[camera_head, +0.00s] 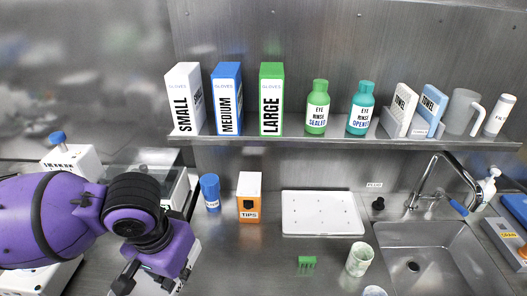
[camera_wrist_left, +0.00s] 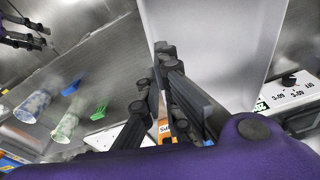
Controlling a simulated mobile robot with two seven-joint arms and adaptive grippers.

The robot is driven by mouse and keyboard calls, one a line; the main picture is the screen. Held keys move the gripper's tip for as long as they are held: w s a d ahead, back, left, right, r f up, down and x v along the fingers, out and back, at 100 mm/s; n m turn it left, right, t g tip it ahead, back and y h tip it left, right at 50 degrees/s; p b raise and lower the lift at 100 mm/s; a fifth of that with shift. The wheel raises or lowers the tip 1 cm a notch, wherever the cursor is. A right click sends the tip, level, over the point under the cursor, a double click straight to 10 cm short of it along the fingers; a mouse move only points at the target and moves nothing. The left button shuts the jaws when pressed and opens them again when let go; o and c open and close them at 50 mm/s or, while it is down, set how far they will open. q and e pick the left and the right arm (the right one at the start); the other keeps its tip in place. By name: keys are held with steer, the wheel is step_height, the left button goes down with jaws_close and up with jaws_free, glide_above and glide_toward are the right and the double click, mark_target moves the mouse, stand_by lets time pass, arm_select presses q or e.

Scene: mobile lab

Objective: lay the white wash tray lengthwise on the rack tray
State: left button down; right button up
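A flat white tray with small dots (camera_head: 322,213), which I take for the rack tray, lies on the bench below the shelf. In the head view my left gripper (camera_head: 147,284) is at the lower left, its tips near or past the bottom edge. In the left wrist view a large pale piece (camera_wrist_left: 215,40), apparently the white wash tray, fills the upper middle. The left fingertips (camera_wrist_left: 164,52) meet at its left edge and seem shut on it. The right gripper (camera_wrist_left: 42,36) shows small in the wrist view, its fingers apart and empty.
The orange tips box (camera_head: 249,208) and a blue-capped container (camera_head: 210,192) stand left of the dotted tray. A green comb-like piece (camera_head: 307,262) and a cup (camera_head: 359,258) are in front. The sink (camera_head: 430,255) is right; a shelf (camera_head: 345,139) with boxes and bottles overhangs behind.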

arm_select(q)
steer(key=w+r+n, duration=0.1)
steer(key=w+r, duration=0.1)
steer(key=w+r+n, duration=0.1)
steer(key=w+n, duration=0.1)
steer(key=shift+w+a+r, duration=0.15)
steer(key=shift+w+r, duration=0.15)
steer(key=shift+r, duration=0.1)
steer(key=shift+w+r, duration=0.1)
steer(key=shift+r, duration=0.05)
